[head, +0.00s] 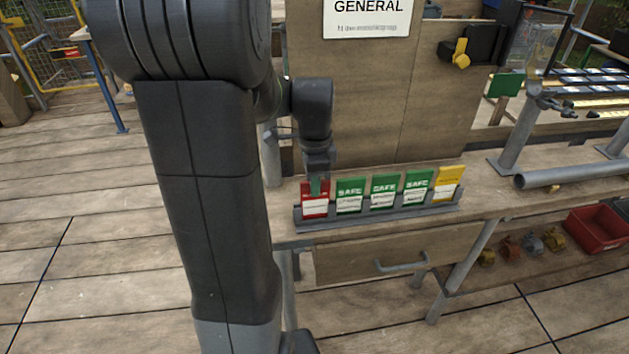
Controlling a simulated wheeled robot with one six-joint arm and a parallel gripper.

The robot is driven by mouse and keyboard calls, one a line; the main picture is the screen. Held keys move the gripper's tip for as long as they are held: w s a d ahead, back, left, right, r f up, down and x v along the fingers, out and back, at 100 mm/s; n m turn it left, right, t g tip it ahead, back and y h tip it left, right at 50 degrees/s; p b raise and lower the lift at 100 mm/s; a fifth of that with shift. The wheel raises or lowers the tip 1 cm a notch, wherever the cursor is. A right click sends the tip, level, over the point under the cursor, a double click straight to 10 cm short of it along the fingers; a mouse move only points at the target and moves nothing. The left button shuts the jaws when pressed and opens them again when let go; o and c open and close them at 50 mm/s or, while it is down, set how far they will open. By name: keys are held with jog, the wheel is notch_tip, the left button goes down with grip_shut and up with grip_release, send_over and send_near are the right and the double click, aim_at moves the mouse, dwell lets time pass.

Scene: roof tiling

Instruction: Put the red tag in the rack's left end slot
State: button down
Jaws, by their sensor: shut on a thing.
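The red tag (315,200) stands upright at the left end of the grey rack (385,221) in the head view, with its lower edge at the rack's left end slot. I cannot tell from this view whether it is fully seated. My gripper (316,180) is above the rack's left end, pointing down, shut on the top of the red tag. Green SAFE tags (385,191) fill the middle slots of the rack, and a yellow tag (448,184) stands at the right end.
The rack sits on a wooden bench (475,205) near its front edge, above a drawer (390,257). A board with a GENERAL sign (367,18) rises behind. A grey pipe (570,174) lies to the right. A red bin (597,228) is on the lower shelf.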

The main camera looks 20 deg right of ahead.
jog(key=shift+f, duration=0.1)
jog(key=c, duration=1.4)
grip_release()
jog(key=shift+c, duration=0.2)
notch_tip(320, 180, up, 14)
jog(key=p, duration=0.2)
jog(key=shift+f, duration=0.15)
notch_tip(320, 180, down, 14)
jog(key=shift+r+b, duration=0.2)
jog(key=shift+b, duration=0.75)
jog(key=shift+r, duration=0.4)
